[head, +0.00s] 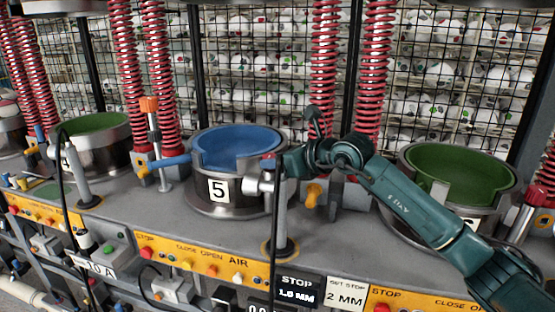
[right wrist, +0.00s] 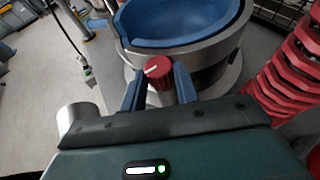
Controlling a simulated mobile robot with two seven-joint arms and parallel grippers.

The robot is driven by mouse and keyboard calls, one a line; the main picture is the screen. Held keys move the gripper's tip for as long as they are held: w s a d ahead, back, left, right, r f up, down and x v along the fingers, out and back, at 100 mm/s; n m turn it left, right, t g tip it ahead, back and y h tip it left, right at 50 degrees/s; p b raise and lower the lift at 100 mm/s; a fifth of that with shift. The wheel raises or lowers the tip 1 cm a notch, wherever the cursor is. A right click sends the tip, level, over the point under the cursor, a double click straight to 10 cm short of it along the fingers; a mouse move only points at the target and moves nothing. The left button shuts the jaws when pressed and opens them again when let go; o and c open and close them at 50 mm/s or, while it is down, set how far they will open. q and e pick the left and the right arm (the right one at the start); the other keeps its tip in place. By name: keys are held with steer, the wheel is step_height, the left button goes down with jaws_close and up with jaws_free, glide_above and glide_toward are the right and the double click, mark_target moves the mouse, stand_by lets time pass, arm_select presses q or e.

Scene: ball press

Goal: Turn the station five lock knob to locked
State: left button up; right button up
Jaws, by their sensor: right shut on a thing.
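The station five lock knob (right wrist: 158,72) is red and ribbed with a white pointer line on its top. It sits beside the blue-lined round press bowl marked 5 (head: 219,191). In the right wrist view the two blue fingers of my right gripper (right wrist: 159,84) are closed on either side of the knob. In the head view the knob (head: 268,158) is a small red patch at the tip of my right gripper (head: 274,165), partly hidden. I cannot tell which lock position the pointer marks. My left gripper is not in view.
A green-lined bowl (head: 489,210) stands at right under my right arm, and another green-lined bowl (head: 117,148) at left. A grey post (head: 283,222) with a black cable stands in front of bowl 5. Red springs (head: 322,70) and a wire mesh rise behind. Yellow button panels line the front.

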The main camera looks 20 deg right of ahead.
steer(key=o, duration=1)
arm_select(q)
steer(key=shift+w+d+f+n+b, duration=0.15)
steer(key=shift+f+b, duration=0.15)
steer(key=shift+b, duration=0.45)
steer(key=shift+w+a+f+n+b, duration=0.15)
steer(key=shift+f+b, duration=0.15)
steer(key=shift+b, duration=0.45)
arm_select(e)
steer(key=shift+v, duration=6.6)
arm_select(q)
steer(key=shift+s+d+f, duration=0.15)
